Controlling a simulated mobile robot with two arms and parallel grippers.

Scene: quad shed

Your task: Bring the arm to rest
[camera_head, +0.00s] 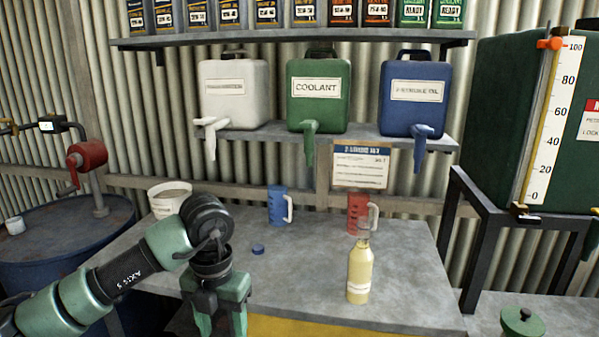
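My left arm (110,275) comes in from the left in green and black links. It bends down at the wrist over the front left of the grey workbench (310,265). My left gripper (216,312) points down near the bench's front edge. Its fingertips are not clearly visible, so I cannot tell whether it is open or holds anything. My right arm and gripper do not show.
A blue drum (70,245) stands left, a green tank (500,110) right. The bench's middle is clear.

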